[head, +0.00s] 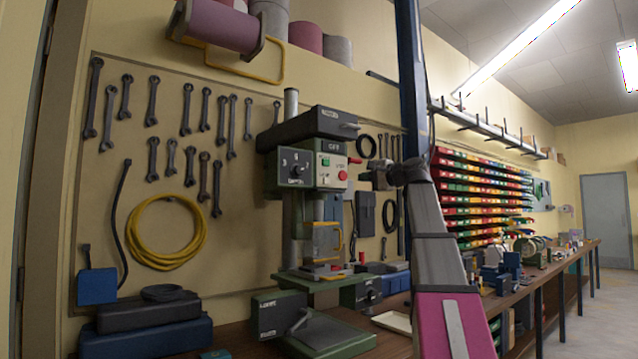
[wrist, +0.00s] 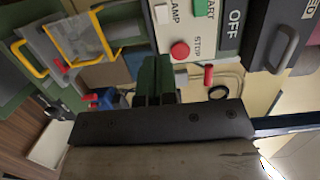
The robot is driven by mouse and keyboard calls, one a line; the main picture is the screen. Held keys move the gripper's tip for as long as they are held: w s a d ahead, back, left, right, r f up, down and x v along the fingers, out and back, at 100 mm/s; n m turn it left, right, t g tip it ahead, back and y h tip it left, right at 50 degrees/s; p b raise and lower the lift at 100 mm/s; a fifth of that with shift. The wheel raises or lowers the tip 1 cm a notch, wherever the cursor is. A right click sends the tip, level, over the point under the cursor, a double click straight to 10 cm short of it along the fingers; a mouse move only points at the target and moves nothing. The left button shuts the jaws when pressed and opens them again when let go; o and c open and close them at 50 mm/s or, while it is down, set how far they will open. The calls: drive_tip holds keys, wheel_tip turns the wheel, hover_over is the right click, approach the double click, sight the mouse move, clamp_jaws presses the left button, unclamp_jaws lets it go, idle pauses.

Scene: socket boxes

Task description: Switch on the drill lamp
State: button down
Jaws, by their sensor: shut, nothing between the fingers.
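The green drill press shows in the middle of the head view with its pale control panel (head: 332,170). The panel also shows at the top of the wrist view (wrist: 190,28), turned sideways. On it are a small white lamp switch (wrist: 162,14) beside the LAMP label, a red STOP button (wrist: 180,51) and a green START button (wrist: 204,8), cut by the frame edge. My gripper (head: 364,174) is right of the panel in the head view. In the wrist view its dark fingers (wrist: 155,62) are shut and empty, near the panel's edge below the lamp switch. I cannot tell whether the switch is on.
The wall board behind holds wrenches and a yellow hose (head: 135,235).

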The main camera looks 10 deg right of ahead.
sight(325, 180)
drive_tip(key=shift+w+a+r, duration=0.1)
drive_tip(key=shift+r, duration=0.05)
drive_tip(key=x, duration=1.4)
idle(0.4)
